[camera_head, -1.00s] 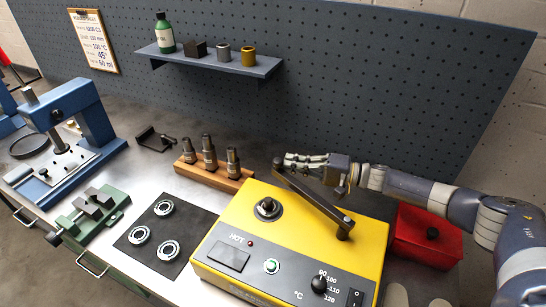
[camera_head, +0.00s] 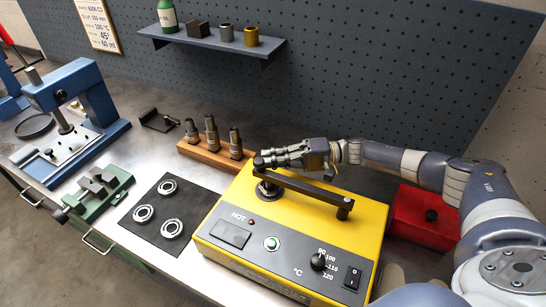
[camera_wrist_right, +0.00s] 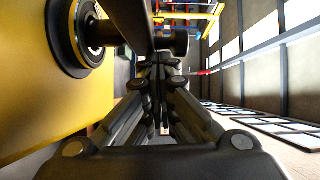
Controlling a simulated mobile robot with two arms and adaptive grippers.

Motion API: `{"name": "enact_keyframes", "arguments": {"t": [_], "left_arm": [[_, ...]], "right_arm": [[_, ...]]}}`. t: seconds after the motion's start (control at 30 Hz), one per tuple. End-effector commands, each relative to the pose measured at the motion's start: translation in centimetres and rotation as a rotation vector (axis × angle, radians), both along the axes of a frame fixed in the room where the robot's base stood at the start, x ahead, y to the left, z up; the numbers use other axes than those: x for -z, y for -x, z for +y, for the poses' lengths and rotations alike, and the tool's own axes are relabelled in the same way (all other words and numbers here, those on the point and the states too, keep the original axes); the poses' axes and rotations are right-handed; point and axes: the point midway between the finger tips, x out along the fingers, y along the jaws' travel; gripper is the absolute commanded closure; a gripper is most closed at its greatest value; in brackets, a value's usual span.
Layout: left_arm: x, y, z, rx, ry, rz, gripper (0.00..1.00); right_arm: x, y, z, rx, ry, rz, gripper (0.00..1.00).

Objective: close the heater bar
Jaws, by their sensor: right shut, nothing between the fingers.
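The heater bar (camera_head: 310,190) is a dark bar on the yellow heater (camera_head: 290,222), with one end at a post on the heater's right side. Its free end lies at the back edge of the round dark heater core (camera_head: 267,190); whether they touch, I cannot tell. My right gripper (camera_head: 264,161) is shut and empty, with its fingertips behind the bar's free end, close to it. In the right wrist view the shut fingers (camera_wrist_right: 160,70) are beside the bar (camera_wrist_right: 130,18), and the core (camera_wrist_right: 88,32) shows at upper left. My left gripper is not in view.
A wooden block with dark tools (camera_head: 213,153) stands just left of the fingertips. A red box (camera_head: 425,215) stands right of the heater under my right arm. A dark mat with several bearing rings (camera_head: 168,213) lies to the left. A shelf (camera_head: 211,43) hangs behind.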

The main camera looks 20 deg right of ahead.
Motion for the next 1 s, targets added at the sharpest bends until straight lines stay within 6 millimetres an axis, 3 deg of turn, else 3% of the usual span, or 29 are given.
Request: {"name": "enact_keyframes", "arguments": {"t": [0.2,0.43,0.8,1.0], "left_arm": [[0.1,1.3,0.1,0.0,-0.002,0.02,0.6],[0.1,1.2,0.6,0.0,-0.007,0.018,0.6],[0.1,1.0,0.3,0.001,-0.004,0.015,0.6],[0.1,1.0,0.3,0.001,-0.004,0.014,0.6]], "right_arm": [[0.1,0.4,0.5,-0.015,-0.003,0.003,1.0],[0.2,0.7,-0.2,-0.016,-0.004,0.004,1.0],[0.2,2.6,-7.6,-0.001,0.001,0.004,1.0],[0.1,3.5,-10.5,0.0,0.0,0.003,1.0]]}}
